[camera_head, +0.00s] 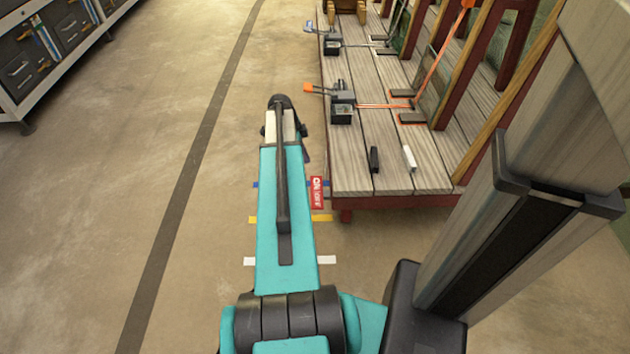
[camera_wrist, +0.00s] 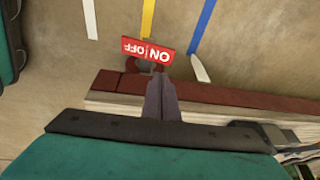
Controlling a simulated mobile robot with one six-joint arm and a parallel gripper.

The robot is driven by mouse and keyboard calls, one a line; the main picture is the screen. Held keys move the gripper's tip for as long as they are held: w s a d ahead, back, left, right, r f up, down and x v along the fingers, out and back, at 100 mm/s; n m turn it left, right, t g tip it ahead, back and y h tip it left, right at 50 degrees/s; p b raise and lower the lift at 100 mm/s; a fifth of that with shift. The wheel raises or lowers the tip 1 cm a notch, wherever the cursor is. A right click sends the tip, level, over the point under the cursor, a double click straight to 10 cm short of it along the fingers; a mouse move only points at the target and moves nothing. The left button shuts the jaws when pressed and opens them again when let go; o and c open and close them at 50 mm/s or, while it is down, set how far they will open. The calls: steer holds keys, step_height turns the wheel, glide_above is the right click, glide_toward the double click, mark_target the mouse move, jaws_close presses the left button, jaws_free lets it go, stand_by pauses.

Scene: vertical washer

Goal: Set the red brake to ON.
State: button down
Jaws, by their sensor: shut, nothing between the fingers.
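The red brake's plate (camera_head: 317,192), lettered ON and OFF, shows at the near left corner of the wooden platform in the head view, just right of my teal arm. In the wrist view the same red plate (camera_wrist: 147,49) appears upside down, beyond the platform's red edge. Small dark red round parts (camera_wrist: 132,65) show beside its lower edge; I cannot tell the brake's setting. My gripper (camera_wrist: 160,80) is shut and empty, its dark fingers together and their tips close to the plate in the picture. Whether they touch it is unclear. The head view does not show the fingers clearly.
Red and wooden posts rise at right. Coloured floor strips (camera_head: 321,218) lie under my arm. The floor to the left is open, with shelves (camera_head: 60,45) far left.

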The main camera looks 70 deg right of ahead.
steer(key=shift+s+d+r, duration=0.15)
steer(key=shift+s+d, duration=0.25)
steer(key=shift+s, duration=0.05)
steer(key=b, duration=0.5)
glide_above(317, 181)
steer(key=a, duration=0.1)
steer(key=f, duration=1.1)
steer(key=shift+w+f, duration=0.25)
steer(key=shift+f, duration=0.05)
steer(key=shift+w+x, duration=0.25)
steer(key=shift+x, duration=0.75)
steer(key=shift+w+d, duration=0.1)
steer(key=shift+w, duration=0.15)
